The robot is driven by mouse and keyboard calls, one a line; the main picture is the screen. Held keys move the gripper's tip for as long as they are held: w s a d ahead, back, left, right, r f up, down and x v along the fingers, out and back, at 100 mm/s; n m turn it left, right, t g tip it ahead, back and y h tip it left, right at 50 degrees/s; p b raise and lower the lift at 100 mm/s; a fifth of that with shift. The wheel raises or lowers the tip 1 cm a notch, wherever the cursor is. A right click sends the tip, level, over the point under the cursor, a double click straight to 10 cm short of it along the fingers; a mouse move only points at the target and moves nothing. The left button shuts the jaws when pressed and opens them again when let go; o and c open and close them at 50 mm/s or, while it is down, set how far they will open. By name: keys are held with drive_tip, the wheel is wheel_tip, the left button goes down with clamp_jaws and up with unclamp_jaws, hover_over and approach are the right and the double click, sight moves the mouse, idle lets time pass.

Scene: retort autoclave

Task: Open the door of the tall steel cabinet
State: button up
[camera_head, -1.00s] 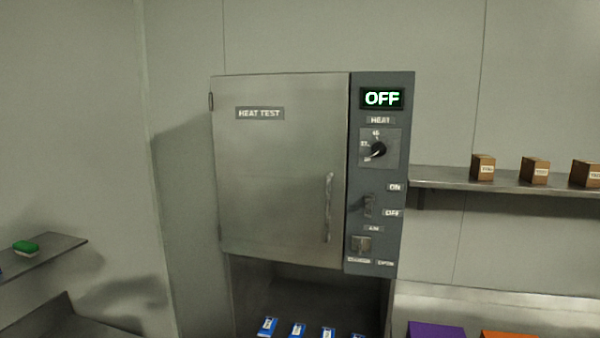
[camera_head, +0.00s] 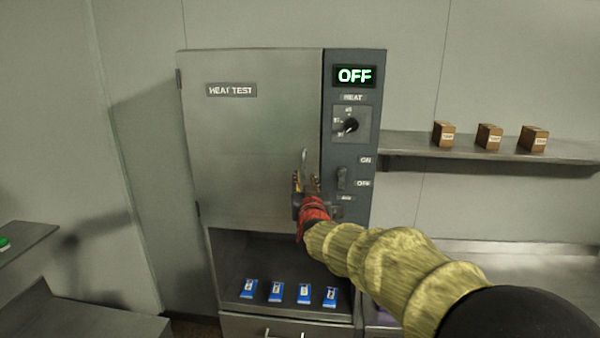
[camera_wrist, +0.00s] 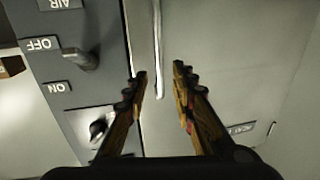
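The tall steel cabinet's door (camera_head: 255,140) is shut and carries a "HEAT TEST" label. Its upright bar handle (camera_head: 304,160) is near the door's right edge, its lower part hidden behind my gripper. My gripper (camera_head: 306,182) is in front of the handle. In the wrist view my gripper (camera_wrist: 160,72) is open, its two fingers apart with the handle (camera_wrist: 158,45) running up between and beyond the fingertips. I cannot tell whether the fingers touch it. The door (camera_wrist: 225,60) fills the right of that view.
The dark control panel (camera_head: 350,110) right of the door has an "OFF" display (camera_head: 355,76), a heat dial (camera_head: 351,125) and a switch lever (camera_head: 342,178). Several blue packets (camera_head: 276,291) lie in the open bay below. A shelf (camera_head: 410,140) at right holds brown boxes (camera_head: 488,136).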

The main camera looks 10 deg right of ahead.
sight(304, 173)
drive_tip(key=shift+w+d+p, duration=0.2)
drive_tip(key=shift+w+p, duration=0.05)
drive_tip(key=shift+w, duration=1.35)
drive_tip(key=shift+w+d+p, duration=0.2)
drive_tip(key=shift+w+p, duration=0.05)
drive_tip(key=shift+w, duration=1.3)
drive_tip(key=shift+c, duration=0.6)
clamp_jaws()
